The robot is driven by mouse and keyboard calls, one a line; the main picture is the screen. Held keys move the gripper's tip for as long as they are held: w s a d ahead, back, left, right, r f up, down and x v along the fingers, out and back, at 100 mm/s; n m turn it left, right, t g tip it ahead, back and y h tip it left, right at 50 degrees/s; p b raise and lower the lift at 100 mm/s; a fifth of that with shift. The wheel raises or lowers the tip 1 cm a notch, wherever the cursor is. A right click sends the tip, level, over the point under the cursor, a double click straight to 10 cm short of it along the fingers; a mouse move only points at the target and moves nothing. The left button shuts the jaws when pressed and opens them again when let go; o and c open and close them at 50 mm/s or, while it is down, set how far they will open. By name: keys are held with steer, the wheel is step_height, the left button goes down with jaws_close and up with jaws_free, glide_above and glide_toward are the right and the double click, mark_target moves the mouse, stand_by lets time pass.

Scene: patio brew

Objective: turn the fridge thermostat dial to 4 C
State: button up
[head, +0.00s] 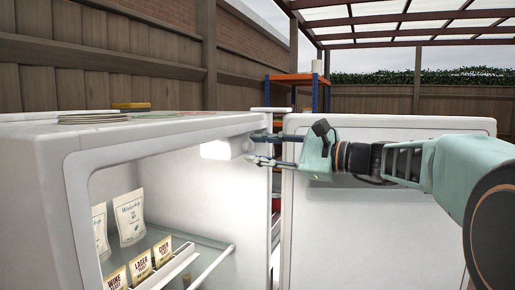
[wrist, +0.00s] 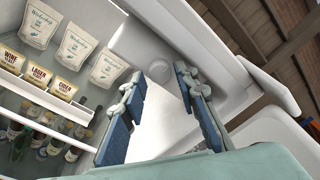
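The open fridge (head: 50,190) stands at the left with its inside lit. A white housing (head: 215,149) with a glowing lamp hangs under its ceiling near the front right; a pale rounded part shows at its right end, by my fingertips. In the wrist view the pale housing (wrist: 134,42) lies just beyond my fingers, beside the bright lamp. I cannot make out the dial's marks or its setting. My gripper (head: 250,149) reaches in from the right, fingers apart, one above the other. In the wrist view my gripper (wrist: 160,76) is open with nothing between its blue pads.
The fridge door (head: 385,205) stands open behind my arm. White pouches (head: 129,218) and small packets (head: 140,267) stand on the glass shelf. Several bottles (wrist: 55,148) are lower down. Flat items (head: 93,118) lie on the fridge top. An orange-and-blue rack (head: 297,78) stands behind.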

steer(key=shift+w+a, duration=0.15)
steer(key=shift+a, duration=0.1)
jaws_close()
steer(key=shift+r+p, duration=0.1)
steer(key=shift+p, duration=0.25)
